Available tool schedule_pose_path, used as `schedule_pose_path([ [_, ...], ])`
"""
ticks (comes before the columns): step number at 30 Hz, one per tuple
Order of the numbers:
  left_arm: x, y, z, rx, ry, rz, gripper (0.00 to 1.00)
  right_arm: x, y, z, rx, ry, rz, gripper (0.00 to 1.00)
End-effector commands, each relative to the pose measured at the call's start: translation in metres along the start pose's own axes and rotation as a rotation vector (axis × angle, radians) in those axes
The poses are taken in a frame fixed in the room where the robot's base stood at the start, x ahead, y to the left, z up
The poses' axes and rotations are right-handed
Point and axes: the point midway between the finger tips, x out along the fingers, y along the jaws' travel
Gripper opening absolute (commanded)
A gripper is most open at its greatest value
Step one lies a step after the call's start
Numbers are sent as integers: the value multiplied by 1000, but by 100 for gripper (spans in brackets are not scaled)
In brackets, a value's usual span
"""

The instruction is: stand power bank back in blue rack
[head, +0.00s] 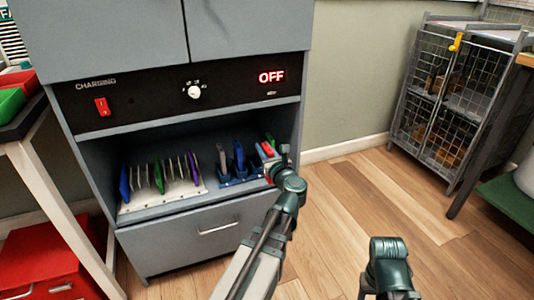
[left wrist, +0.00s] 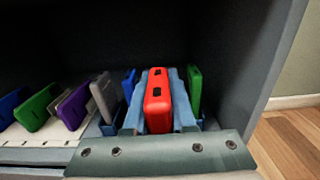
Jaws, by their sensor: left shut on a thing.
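A red power bank (left wrist: 157,105) stands upright between the pale blue fingers of my left gripper (left wrist: 160,78), which is shut on it. In the head view my left gripper (head: 268,152) reaches into the right end of the cabinet shelf, and the red power bank shows only partly there. The blue rack (head: 228,181) is on that shelf, with blue devices standing in it. The power bank is at its right part, beside a green device (left wrist: 194,90). Whether its lower end sits in a slot is hidden. My right gripper is not in view; only part of that arm shows.
A white rack (head: 190,190) with several upright devices stands left on the shelf. The cabinet's right wall (left wrist: 255,75) is close beside the gripper. Above is a panel with a red switch (head: 102,107) and an OFF display (head: 271,76). A closed drawer (head: 190,240) is below.

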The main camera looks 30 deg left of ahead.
Motion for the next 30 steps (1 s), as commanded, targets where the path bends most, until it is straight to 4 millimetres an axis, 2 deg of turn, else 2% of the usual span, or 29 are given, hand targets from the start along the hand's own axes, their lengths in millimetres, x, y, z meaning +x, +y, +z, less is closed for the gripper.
schedule_pose_path([
  [3, 16, 0, 0, 0, 0, 3, 0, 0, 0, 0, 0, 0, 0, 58],
  [30, 116, 0, -3, 0, 0, 2, 0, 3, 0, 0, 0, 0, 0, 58],
])
